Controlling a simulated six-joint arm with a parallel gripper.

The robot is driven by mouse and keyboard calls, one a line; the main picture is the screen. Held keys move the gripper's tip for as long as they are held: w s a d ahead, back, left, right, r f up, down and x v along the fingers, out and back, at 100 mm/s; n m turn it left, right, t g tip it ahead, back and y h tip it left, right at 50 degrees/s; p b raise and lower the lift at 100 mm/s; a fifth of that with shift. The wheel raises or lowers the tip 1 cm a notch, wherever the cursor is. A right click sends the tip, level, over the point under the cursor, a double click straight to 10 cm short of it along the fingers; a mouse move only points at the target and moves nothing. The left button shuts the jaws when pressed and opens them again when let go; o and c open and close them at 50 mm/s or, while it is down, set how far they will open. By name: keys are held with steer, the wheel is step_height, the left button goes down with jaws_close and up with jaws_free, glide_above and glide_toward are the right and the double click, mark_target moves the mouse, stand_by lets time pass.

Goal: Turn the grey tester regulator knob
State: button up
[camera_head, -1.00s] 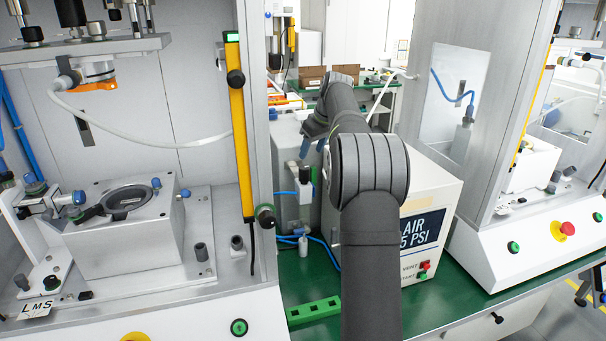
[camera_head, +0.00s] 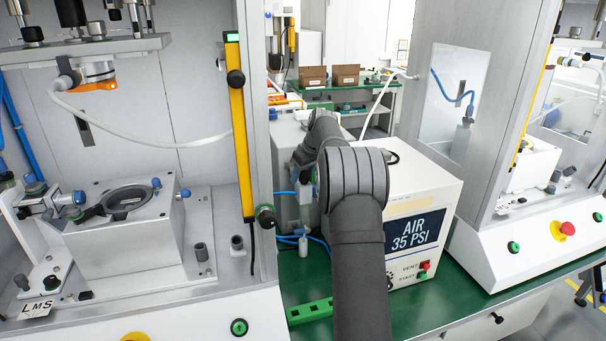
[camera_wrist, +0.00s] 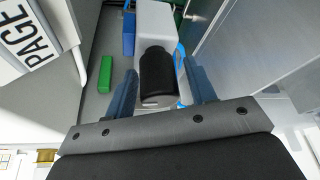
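The tester is a white box (camera_head: 432,205) with a dark display reading AIR 35 PSI. A small dark dial (camera_head: 391,280) shows at its lower left, partly covered by my arm. A pale regulator unit (camera_head: 304,208) with blue tubes stands left of the tester. In the wrist view, a dark rounded knob-like part (camera_wrist: 157,78) sits against a light grey block (camera_wrist: 155,25). My gripper (camera_wrist: 160,66) is open, its blue fingers on either side of the dark part with visible gaps. In the head view my gripper is mostly hidden behind my arm.
A green slotted block (camera_head: 310,312) lies on the green bench (camera_head: 445,300). Press stations flank the bench at left (camera_head: 125,245) and right (camera_head: 520,245). Blue tubing (camera_wrist: 181,75) runs close beside the right finger. A panel reading PAGE (camera_wrist: 28,32) is at upper left.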

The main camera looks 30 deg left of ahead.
steer(key=c, duration=0.8)
steer(key=shift+m, duration=0.4)
steer(key=shift+w+d+r+m+t+h, duration=0.1)
steer(key=shift+m+t+h, duration=0.35)
steer(key=shift+m, duration=0.95)
steer(key=shift+w+m+t+h, duration=0.1)
steer(key=shift+m+t+h, duration=0.15)
steer(key=shift+m+t, duration=0.8)
steer(key=shift+m+g, duration=0.4)
steer(key=shift+m, duration=0.15)
steer(key=o, duration=0.9)
steer(key=shift+o, duration=0.2)
steer(key=shift+s+r, duration=0.1)
